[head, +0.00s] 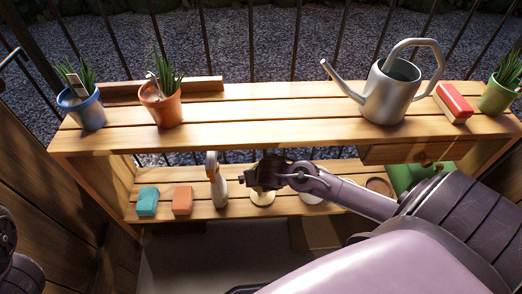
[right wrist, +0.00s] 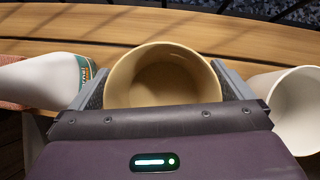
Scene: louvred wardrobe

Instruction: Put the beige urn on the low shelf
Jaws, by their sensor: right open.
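The beige urn (head: 262,198) is at the low shelf (head: 237,206), below the bench top, and appears to stand upright on its boards. My right gripper (head: 265,175) is over it and hides its upper part in the head view. In the right wrist view the urn's round open mouth (right wrist: 163,78) lies between the two fingers of my right gripper (right wrist: 165,85), one on each side. The fingers are open around it; whether either one touches the wall is hard to tell. My left gripper is not in view.
On the low shelf, a white bottle (head: 216,180) stands left of the urn and a white pot (right wrist: 297,108) right of it, both close. Teal (head: 147,201) and orange (head: 182,200) blocks lie further left. A watering can (head: 390,92) and potted plants stand on the bench top (head: 250,120).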

